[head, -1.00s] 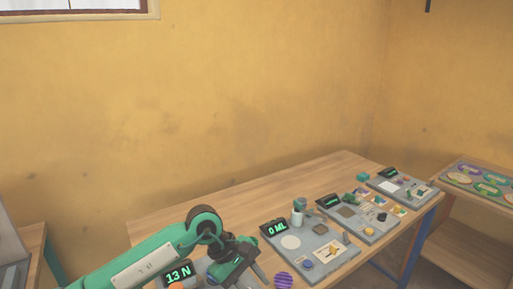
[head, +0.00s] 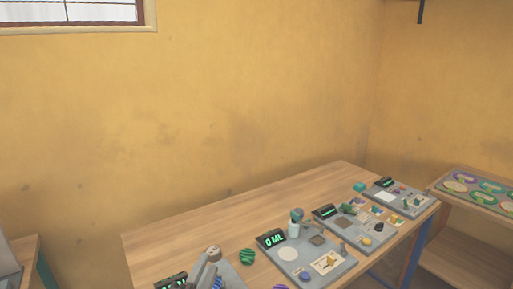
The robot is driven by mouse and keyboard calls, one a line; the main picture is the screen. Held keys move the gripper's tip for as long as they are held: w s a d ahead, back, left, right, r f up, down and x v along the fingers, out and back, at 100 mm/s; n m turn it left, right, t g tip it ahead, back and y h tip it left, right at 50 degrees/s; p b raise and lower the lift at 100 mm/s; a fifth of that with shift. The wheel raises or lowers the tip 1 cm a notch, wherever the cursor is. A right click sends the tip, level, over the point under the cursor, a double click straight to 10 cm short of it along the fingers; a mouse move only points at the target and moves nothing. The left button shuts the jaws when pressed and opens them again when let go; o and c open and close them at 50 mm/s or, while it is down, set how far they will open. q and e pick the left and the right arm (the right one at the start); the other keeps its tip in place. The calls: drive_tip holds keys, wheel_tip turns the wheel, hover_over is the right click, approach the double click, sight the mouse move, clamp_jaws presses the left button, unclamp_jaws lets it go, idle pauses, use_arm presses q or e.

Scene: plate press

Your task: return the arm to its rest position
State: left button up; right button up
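The plate press (head: 212,254) stands at the near edge of the picture, with a round beige top and grey parts. Its panel is cut off by the bottom edge, and its green-lit display (head: 172,283) is only partly visible and not readable. A green striped ball (head: 247,256) rests to its right. A purple ball (head: 279,287) is mostly cut off at the bottom edge. I cannot make out my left arm or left gripper in the head view now. My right gripper does not show either.
The wooden table (head: 200,232) holds a row of grey panels running back to the right. One panel (head: 304,268) has a display reading 0 ML. A side shelf (head: 460,215) at right carries a board of coloured ovals (head: 482,188). The table's left rear is bare.

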use_arm(q)
drive_tip(key=s+a+f+n+g+y, duration=0.2)
drive_tip(key=s+a+f+n, duration=0.1)
drive_tip(key=f, duration=0.2)
drive_tip(key=s+a+f+n+g+y, duration=0.2)
drive_tip(key=s+a+f+n+g, duration=0.1)
drive_tip(key=f, duration=0.3)
drive_tip(key=s+a+f+n+g+y, duration=0.2)
drive_tip(key=s+a+f+n+g, duration=0.1)
drive_tip(key=f+n, duration=0.2)
drive_tip(key=shift+s+a+f, duration=0.2)
drive_tip(key=shift+a+f, duration=0.05)
drive_tip(key=shift+f, duration=0.15)
drive_tip(key=s+a+f+n+g, duration=0.1)
drive_tip(key=s+f+n+g, duration=0.25)
drive_tip(key=s, duration=0.45)
drive_tip(key=s+a+f+n+g, duration=0.1)
drive_tip(key=s+f+n+g, duration=0.1)
drive_tip(key=s+f+g, duration=0.5)
wheel_tip(320, 180, down, 29)
drive_tip(key=s, duration=0.3)
drive_tip(key=s+a+f, duration=0.1)
drive_tip(key=s+f, duration=0.8)
drive_tip(key=f, duration=0.1)
drive_tip(key=s+a+f, duration=0.2)
drive_tip(key=s+f, duration=0.8)
drive_tip(key=shift+a+m+g, duration=0.3)
drive_tip(key=shift+m+g, duration=0.05)
